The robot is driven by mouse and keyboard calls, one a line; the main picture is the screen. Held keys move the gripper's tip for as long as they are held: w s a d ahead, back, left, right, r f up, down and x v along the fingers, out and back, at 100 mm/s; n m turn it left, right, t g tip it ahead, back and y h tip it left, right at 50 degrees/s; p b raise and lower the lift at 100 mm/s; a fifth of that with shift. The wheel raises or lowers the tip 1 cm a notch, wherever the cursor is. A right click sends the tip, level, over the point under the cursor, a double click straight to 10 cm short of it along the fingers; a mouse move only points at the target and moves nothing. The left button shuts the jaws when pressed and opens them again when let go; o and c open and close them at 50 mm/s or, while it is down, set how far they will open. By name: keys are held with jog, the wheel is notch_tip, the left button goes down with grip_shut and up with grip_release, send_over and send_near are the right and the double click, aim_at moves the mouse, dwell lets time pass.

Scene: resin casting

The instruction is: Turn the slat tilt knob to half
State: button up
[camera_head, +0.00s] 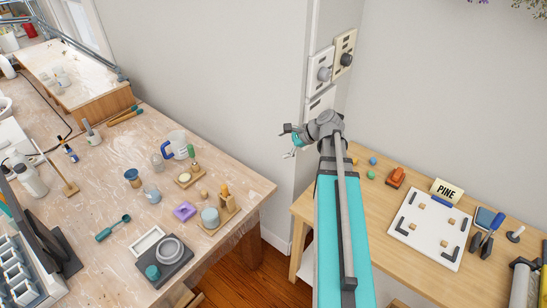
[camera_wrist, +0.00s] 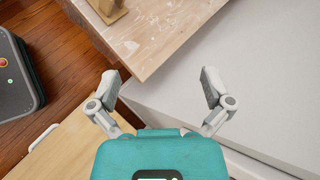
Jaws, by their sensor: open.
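Two round knobs are on plates on the wall corner in the head view: a grey knob (camera_head: 324,74) on a white plate and a dark knob (camera_head: 346,59) on a cream plate. Their labels are too small to read, so I cannot tell which is the slat tilt knob. My gripper (camera_head: 288,142) is below and left of both plates, apart from them. In the wrist view my gripper (camera_wrist: 160,82) is open, with nothing between its fingers. No knob shows in the wrist view.
A third white plate (camera_head: 320,104) is below the grey knob, close above my wrist. A worktable (camera_head: 115,170) with casting tools stands left. A wooden bench (camera_head: 385,220) with a white board (camera_head: 430,230) stands right. The wrist view shows a table corner (camera_wrist: 145,60).

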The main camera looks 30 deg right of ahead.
jog(key=shift+s+a+f+n+g+h+b, duration=0.2)
jog(key=shift+a+f+n+g, duration=0.15)
jog(key=shift+a+f+n, duration=0.45)
jog(key=shift+s+a+f+n+g+h+b, duration=0.15)
jog(key=shift+a+f+n+g, duration=0.3)
jog(key=shift+a, duration=0.55)
jog(key=shift+f, duration=0.15)
jog(key=s+a+f+n+g+h, duration=0.2)
jog(key=s+a+n+h, duration=0.1)
jog(key=a+n, duration=0.5)
jog(key=s+a+f+n+g+h, duration=0.3)
jog(key=s+a+n+h, duration=0.1)
jog(key=a+n, duration=0.4)
jog(key=shift+s+a, duration=0.3)
jog(key=shift+s, duration=0.5)
jog(key=shift+f, duration=0.1)
dwell(0.3)
jog(key=shift+w, duration=0.15)
